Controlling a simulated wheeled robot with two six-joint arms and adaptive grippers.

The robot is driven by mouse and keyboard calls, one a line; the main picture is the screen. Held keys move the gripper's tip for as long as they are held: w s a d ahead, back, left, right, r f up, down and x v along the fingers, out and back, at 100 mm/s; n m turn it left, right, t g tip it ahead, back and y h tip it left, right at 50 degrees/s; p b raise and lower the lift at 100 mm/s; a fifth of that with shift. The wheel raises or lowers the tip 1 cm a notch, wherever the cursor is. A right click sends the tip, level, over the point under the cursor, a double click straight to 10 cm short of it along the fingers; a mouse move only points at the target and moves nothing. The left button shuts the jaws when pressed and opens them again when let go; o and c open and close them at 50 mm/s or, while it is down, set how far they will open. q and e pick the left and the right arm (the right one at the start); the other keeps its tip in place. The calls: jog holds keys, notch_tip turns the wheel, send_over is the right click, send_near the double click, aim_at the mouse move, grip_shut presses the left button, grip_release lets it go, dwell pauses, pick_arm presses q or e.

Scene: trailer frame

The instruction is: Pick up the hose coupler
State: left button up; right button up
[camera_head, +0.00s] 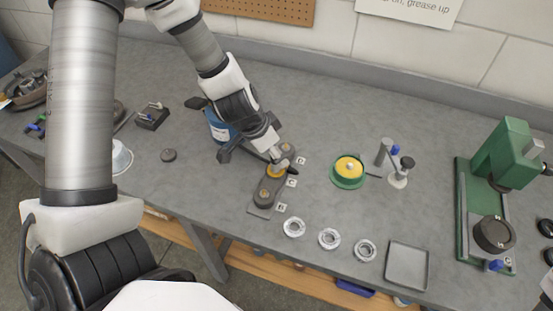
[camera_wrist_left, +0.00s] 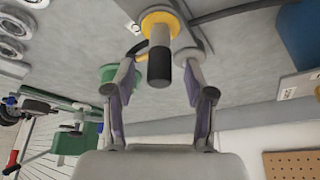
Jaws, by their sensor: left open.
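A coupler-like part with a yellow collar (camera_head: 277,171) stands on a dark grey stand (camera_head: 262,200) in the middle of the bench; I take it to be the hose coupler. In the left wrist view it shows as a pale and black cylinder (camera_wrist_left: 160,62) rising from the yellow ring. My left gripper (camera_head: 264,150) is over the stand. In the wrist view its fingers (camera_wrist_left: 157,82) are open, one on each side of the cylinder, with visible gaps. The gripper partly hides the part in the head view. My right gripper is not in view.
A blue container (camera_head: 217,127) stands just behind my left gripper. A green dish with a yellow top (camera_head: 348,168) and a small post stand (camera_head: 398,172) are to the right. Several pale rings and a grey tray (camera_head: 407,265) line the front edge. A green press (camera_head: 500,160) stands far right.

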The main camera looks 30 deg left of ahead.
pick_arm(q)
jog(key=shift+x, duration=0.85)
jog(key=shift+r, duration=0.35)
jog(key=shift+s, duration=0.2)
jog(key=shift+c, duration=0.7)
grip_shut()
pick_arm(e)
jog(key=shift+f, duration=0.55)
pick_arm(q)
jog(key=shift+r, duration=0.15)
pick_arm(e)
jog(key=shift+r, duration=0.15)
